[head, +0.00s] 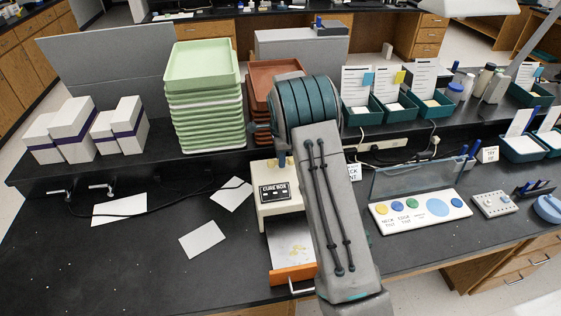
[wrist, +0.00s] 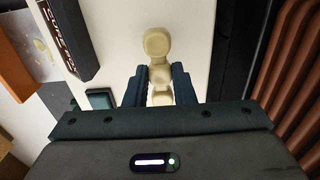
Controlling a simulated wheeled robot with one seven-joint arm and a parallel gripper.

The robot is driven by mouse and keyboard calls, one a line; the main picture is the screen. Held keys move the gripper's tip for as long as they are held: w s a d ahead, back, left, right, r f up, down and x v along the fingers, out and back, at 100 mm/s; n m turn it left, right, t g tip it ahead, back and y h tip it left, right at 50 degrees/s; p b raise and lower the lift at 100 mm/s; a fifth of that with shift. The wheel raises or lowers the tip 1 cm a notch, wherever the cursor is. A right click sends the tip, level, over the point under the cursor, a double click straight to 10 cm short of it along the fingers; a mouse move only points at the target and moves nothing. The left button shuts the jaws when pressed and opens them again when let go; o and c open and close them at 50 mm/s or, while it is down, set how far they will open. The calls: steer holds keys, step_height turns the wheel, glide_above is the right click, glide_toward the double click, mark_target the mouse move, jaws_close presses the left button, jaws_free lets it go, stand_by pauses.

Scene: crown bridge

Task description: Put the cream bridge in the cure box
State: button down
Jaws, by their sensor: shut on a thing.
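The cream bridge (wrist: 158,47) is a short row of rounded tooth shapes in the wrist view. My gripper (wrist: 160,73) is shut on it, with dark fingers on both sides; its far end sticks out past the fingertips. The bridge is over a pale surface that looks like the top of the cure box. The cure box (head: 268,214) is cream with a dark label, left of my arm in the head view. Its orange-fronted drawer (head: 293,275) is pulled out, with yellowish specks inside. The box's dark label (wrist: 66,36) also shows in the wrist view. My arm hides the bridge in the head view.
Green trays (head: 207,100) and brown trays (head: 262,85) are stacked behind the cure box. White sheets (head: 203,240) lie on the black bench at left. A palette board (head: 419,212) with coloured discs lies right of my arm. The left front bench is mostly clear.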

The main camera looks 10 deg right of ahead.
steer(key=shift+f+p, duration=0.3)
steer(key=shift+f, duration=1.05)
steer(key=shift+f, duration=0.1)
steer(key=shift+f, duration=0.15)
steer(key=c, duration=1.2)
jaws_free()
